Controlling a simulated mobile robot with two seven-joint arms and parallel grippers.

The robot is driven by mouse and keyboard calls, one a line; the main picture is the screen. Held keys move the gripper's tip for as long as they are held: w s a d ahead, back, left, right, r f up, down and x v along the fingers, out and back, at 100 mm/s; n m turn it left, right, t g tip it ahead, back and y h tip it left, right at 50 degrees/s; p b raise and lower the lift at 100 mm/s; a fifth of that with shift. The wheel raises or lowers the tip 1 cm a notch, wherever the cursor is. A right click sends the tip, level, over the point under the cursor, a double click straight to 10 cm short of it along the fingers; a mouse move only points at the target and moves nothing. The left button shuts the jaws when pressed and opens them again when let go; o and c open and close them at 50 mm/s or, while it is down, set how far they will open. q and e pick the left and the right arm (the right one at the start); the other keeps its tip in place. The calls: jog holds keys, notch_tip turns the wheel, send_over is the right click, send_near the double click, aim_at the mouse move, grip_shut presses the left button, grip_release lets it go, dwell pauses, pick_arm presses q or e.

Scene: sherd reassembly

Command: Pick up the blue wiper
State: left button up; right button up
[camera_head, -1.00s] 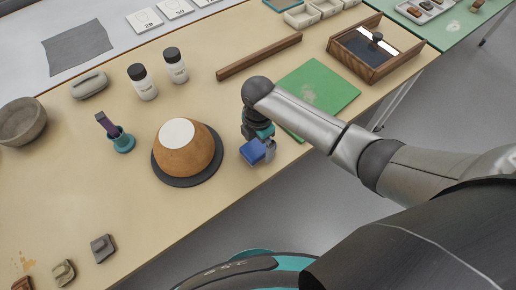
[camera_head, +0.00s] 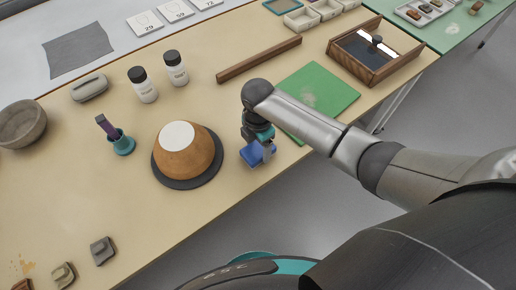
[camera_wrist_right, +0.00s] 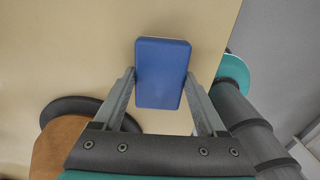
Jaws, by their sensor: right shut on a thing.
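The blue wiper (camera_head: 252,153) is a small blue block on the tan table, close to its front edge and just right of the brown bowl on a dark disc. In the right wrist view the wiper (camera_wrist_right: 161,75) lies between the two fingers. My right gripper (camera_head: 264,153) is shut on it, one finger on each long side. In that view the gripper (camera_wrist_right: 160,85) partly covers the wiper's sides. Whether the wiper is clear of the table top is hard to tell. My left gripper is not in view.
The brown bowl (camera_head: 188,148) stands upside down on a dark disc (camera_head: 217,172). A teal cup (camera_head: 124,146) holds a purple tool. A green mat (camera_head: 330,88) lies behind my right arm. Two white bottles (camera_head: 146,91) and a wooden bar (camera_head: 258,59) stand further back.

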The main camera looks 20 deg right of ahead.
aim_at(258, 149)
jog(key=shift+r, duration=0.1)
notch_tip(258, 149, up, 20)
jog(key=p, duration=0.5)
